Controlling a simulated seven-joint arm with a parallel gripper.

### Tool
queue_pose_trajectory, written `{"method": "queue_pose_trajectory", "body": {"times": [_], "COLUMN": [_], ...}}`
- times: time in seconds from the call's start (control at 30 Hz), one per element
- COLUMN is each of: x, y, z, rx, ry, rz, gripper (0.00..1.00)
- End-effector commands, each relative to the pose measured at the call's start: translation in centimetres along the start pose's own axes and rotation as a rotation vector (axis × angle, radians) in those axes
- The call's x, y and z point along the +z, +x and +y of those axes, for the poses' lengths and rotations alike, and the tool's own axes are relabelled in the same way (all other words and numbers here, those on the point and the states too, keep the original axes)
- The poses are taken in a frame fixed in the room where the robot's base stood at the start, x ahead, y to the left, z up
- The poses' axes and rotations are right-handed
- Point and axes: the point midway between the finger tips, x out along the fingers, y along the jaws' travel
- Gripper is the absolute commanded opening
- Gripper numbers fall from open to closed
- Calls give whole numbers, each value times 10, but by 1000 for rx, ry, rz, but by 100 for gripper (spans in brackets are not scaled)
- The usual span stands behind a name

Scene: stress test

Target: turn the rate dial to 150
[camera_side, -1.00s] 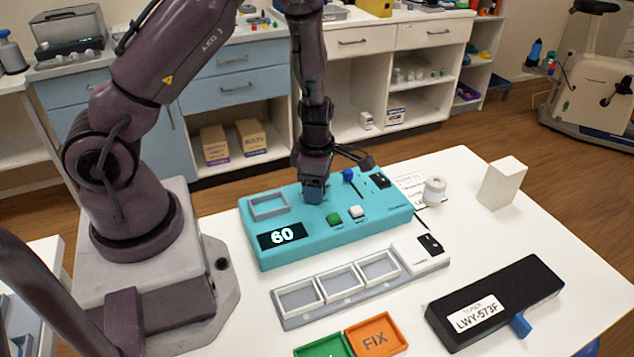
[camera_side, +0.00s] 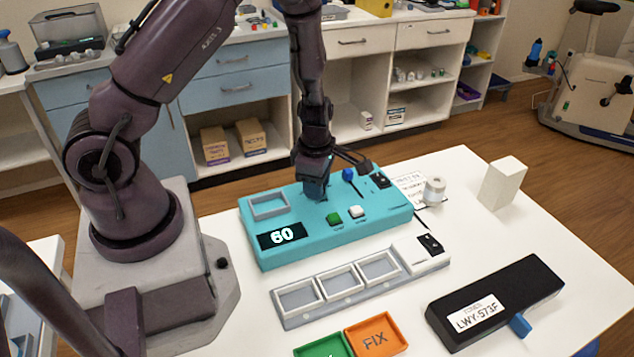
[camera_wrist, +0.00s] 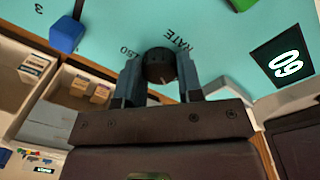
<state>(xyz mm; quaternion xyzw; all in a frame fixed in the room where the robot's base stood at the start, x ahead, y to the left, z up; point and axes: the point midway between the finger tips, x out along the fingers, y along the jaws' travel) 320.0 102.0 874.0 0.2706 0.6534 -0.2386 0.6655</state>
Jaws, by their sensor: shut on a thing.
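The teal device (camera_side: 290,217) lies on the white table, and its display (camera_side: 282,235) reads 60. In the wrist view the display (camera_wrist: 289,62) appears tilted at the right. The rate dial (camera_wrist: 160,66) is a round black knob beside the printed word RATE and a partly visible number. My gripper (camera_wrist: 160,78) is shut on the dial, one finger on each side. In the side view my gripper (camera_side: 315,190) points down onto the device's back part and hides the dial.
In front lie a grey three-slot rack (camera_side: 339,283) and a black box (camera_side: 495,303). A white block (camera_side: 502,184) stands at the right.

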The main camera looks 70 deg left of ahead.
Motion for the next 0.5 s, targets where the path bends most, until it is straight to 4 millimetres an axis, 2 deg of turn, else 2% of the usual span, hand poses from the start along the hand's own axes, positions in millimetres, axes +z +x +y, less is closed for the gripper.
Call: {"method": "queue_pose_trajectory", "body": {"times": [0.5], "x": [-1], "y": [-1], "z": [0], "rx": [-1], "ry": [456], "rz": [-24], "gripper": [10]}}
